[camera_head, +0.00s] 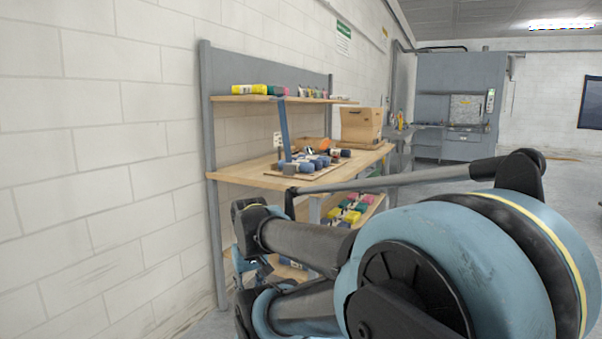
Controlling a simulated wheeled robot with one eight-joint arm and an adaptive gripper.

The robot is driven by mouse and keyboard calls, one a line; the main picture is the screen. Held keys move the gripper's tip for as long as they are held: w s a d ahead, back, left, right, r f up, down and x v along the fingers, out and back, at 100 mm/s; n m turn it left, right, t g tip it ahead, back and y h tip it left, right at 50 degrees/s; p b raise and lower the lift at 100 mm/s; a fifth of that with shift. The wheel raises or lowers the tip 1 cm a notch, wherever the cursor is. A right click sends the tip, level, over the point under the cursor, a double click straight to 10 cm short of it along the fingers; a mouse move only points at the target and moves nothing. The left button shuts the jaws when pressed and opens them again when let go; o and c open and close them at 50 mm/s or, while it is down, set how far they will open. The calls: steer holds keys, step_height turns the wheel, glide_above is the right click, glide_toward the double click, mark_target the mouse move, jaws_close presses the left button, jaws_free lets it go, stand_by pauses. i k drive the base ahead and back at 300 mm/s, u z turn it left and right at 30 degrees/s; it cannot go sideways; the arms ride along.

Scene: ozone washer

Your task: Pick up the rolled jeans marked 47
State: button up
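Several small rolled bundles (306,166), blue, grey and dark, lie close together on a flat board (328,168) on the wooden workbench. They look like rolled garments, but they are small in the head view and I cannot read a number on any of them. I cannot tell which one is marked 47. My blue and dark grey arm fills the lower right and reaches left in front of the bench. My gripper's fingers cannot be made out; arm links hide the area.
The workbench (245,176) stands along the white brick wall, with an upper shelf (270,99) and a blue upright strip (284,130). A wooden box (361,127) stands at its far end. Colourful items (350,208) sit on a lower shelf. A grey cabinet (460,95) stands farther back.

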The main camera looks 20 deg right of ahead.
mark_target(302, 167)
steer(key=z, duration=1.15)
steer(key=i, duration=1)
steer(key=u, duration=0.05)
